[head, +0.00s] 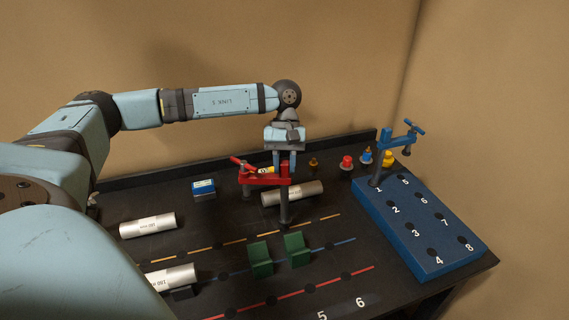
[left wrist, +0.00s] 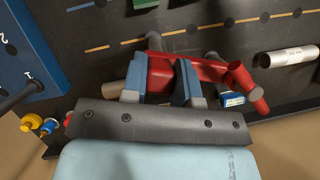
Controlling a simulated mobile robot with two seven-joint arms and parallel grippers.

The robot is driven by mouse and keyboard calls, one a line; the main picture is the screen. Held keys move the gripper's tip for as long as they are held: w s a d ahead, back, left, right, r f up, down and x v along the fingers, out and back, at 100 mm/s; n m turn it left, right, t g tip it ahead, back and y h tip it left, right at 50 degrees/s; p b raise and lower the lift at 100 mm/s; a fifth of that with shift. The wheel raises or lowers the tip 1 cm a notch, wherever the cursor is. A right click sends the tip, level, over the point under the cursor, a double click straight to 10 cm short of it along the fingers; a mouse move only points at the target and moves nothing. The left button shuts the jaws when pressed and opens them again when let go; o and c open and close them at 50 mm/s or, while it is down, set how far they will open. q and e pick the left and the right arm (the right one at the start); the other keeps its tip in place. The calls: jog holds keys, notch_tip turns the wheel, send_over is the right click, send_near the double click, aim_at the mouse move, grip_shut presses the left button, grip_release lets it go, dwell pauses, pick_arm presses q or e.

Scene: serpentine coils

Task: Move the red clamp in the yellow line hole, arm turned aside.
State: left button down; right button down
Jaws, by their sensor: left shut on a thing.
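My left gripper (head: 285,166) is shut on the red clamp (head: 265,181) at its post end. The clamp also shows between the fingers in the left wrist view (left wrist: 160,76). The clamp's dark post points down beside the yellow line (head: 325,218); I cannot tell whether its foot is in a hole or just above the board. The clamp's arm reaches left in the head view, over the board and beside a silver cylinder (head: 306,190). The yellow line with dark holes also shows in the left wrist view (left wrist: 103,47). My right gripper is not in view.
A blue numbered block (head: 404,235) stands at the right, with a blue clamp (head: 394,144) upright on it. Green blocks (head: 260,261) sit at the blue line. More silver cylinders (head: 148,225), a small blue box (head: 204,188) and several coloured knobs (head: 346,162) stand around.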

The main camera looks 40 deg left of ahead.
aim_at(285, 176)
pick_arm(q)
jog(key=shift+f+b, duration=0.85)
jog(key=shift+f, duration=0.45)
jog(key=shift+f, duration=0.1)
jog(key=shift+f+b, duration=0.65)
jog(key=shift+b, duration=0.15)
jog(key=c, duration=0.8)
grip_release()
